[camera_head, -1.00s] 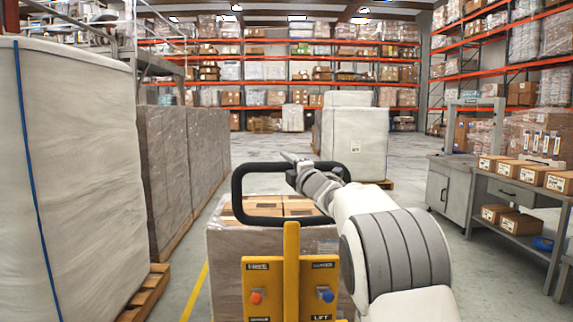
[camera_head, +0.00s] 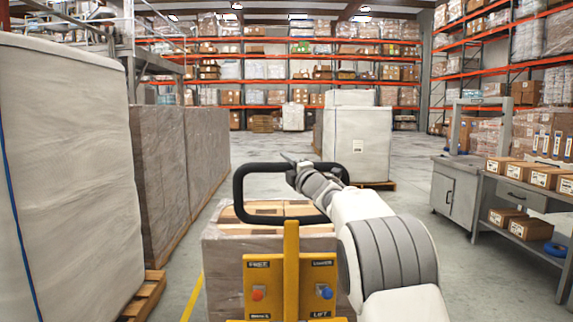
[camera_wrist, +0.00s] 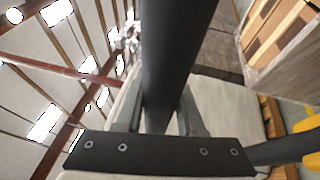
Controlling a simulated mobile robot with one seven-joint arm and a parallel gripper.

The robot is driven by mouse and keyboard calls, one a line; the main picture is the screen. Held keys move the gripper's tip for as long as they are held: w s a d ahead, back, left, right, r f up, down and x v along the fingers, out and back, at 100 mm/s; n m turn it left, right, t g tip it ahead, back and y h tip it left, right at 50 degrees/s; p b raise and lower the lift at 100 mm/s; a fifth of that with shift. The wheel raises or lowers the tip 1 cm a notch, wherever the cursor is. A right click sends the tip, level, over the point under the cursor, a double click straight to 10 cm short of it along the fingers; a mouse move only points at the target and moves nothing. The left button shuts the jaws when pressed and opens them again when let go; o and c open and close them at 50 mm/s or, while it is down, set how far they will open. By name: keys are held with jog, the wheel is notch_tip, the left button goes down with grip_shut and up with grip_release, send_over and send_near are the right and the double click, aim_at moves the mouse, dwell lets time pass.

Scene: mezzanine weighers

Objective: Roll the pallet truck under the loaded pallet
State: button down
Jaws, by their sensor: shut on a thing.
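The pallet truck's yellow mast (camera_head: 291,270) stands in front of me, with a panel carrying a red and a blue button. Its black loop handle (camera_head: 240,190) rises above the mast. My gripper (camera_head: 292,160) is at the handle's upper right. In the wrist view, the fingers lie on both sides of the thick black handle bar (camera_wrist: 165,60) and are shut on it. The loaded pallet's wrapped cartons (camera_head: 225,260) stand directly beyond the mast, and also show in the wrist view (camera_wrist: 285,45). The pallet's base and the truck's forks are hidden.
Tall wrapped pallet loads (camera_head: 65,170) line the left side close by, one on a wooden pallet (camera_head: 148,296). A yellow floor line (camera_head: 193,300) runs beside them. A workbench with cartons (camera_head: 520,185) stands at right. A white wrapped load (camera_head: 358,145) stands farther ahead on open floor.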

jog(key=shift+w+d+f, duration=0.1)
jog(key=shift+f, duration=0.05)
jog(key=c, duration=0.5)
grip_release()
jog(key=v, duration=1.7)
jog(key=shift+s, duration=0.2)
